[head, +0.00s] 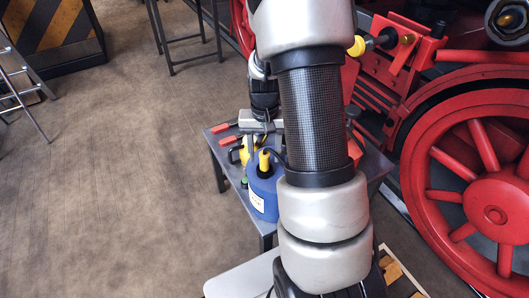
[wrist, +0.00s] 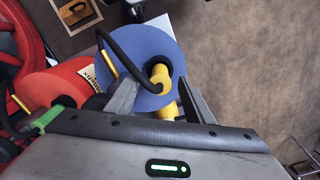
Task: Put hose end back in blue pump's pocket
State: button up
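The blue pump (head: 263,192) stands on the dark cart; its round blue top (wrist: 150,52) fills the upper middle of the wrist view. The yellow hose end (wrist: 160,76) is at a dark opening near the edge of that top, with the black hose (wrist: 115,44) curving away from it. In the head view the hose end (head: 264,161) stands roughly upright on the pump. I cannot tell how deep it sits. My gripper (wrist: 156,88) is open, its fingers apart on either side of the hose end with gaps visible. Its fingertips are hidden in the head view.
A red pump (wrist: 55,90) stands beside the blue one. Something yellow (head: 238,154) and red-handled tools (head: 224,127) lie on the cart (head: 218,168). The red locomotive wheel (head: 480,180) is close on the right. Open floor (head: 130,150) lies left.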

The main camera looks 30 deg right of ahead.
jog(key=shift+r, duration=0.1)
notch_tip(320, 180, up, 17)
jog(key=p, duration=0.4)
jog(key=s+a+r+n+t+p, duration=0.1)
jog(key=s+a+r+n+t, duration=0.2)
jog(key=s+a+r, duration=0.4)
jog(key=s+a+r+n+t, duration=0.3)
jog(key=s+a+r, duration=0.35)
jog(key=s, duration=0.35)
notch_tip(320, 180, up, 16)
jog(key=p, duration=1.5)
jog(key=shift+w+d+f+p, duration=0.2)
jog(key=shift+d+p, duration=0.1)
jog(key=shift+d, duration=0.15)
